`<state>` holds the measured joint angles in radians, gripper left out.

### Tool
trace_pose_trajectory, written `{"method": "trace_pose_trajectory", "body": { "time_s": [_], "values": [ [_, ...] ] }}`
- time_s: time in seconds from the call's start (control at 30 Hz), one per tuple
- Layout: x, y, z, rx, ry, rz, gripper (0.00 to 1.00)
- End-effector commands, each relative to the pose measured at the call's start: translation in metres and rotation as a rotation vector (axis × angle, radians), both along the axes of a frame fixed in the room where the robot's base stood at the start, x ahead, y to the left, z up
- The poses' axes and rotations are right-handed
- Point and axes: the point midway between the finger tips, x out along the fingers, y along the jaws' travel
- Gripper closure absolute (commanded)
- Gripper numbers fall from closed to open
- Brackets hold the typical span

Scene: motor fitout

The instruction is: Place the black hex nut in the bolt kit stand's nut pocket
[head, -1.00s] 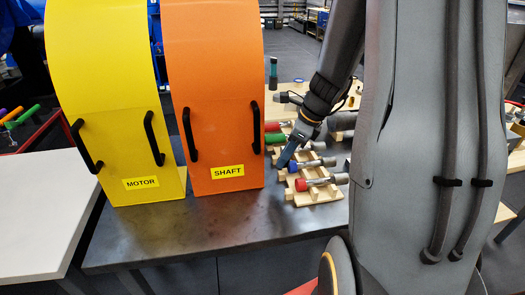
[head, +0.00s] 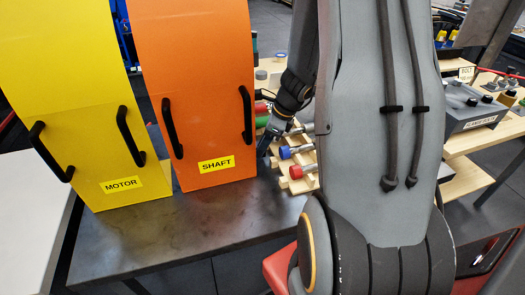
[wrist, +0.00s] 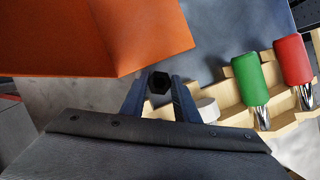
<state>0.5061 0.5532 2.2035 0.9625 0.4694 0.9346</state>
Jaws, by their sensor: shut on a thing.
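My gripper (wrist: 160,100) is shut on the black hex nut (wrist: 159,82), which sits between the fingertips in the wrist view. In the head view my gripper (head: 266,142) is beside the orange SHAFT guard, at the left end of the wooden tool rack; the nut cannot be made out there.
The orange guard (head: 206,100) and yellow guard (head: 75,110) stand left on the metal table (head: 190,225). A wooden rack (head: 298,184) holds tools with red, green and blue handles. A grey box (head: 470,108) stands on the right bench. My arm hides the middle.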

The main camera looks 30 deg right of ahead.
Motion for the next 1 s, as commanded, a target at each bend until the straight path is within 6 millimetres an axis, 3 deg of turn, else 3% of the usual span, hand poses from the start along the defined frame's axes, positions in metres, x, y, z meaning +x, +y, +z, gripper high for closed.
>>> {"method": "trace_pose_trajectory", "body": {
  "time_s": [0.17, 0.6, 0.63, 0.7, 1.0],
  "values": [
    [0.0, 0.0, -0.021, 0.001, 0.002, -0.002, 0.96],
    [0.0, -0.001, -0.027, 0.0, 0.0, -0.001, 0.96],
    [0.0, -0.001, -0.026, 0.0, 0.0, -0.001, 0.67],
    [0.0, -0.001, -0.026, 0.0, 0.0, -0.001, 0.55],
    [0.0, -0.001, -0.025, 0.0, 0.0, -0.001, 0.53]
  ]
}}
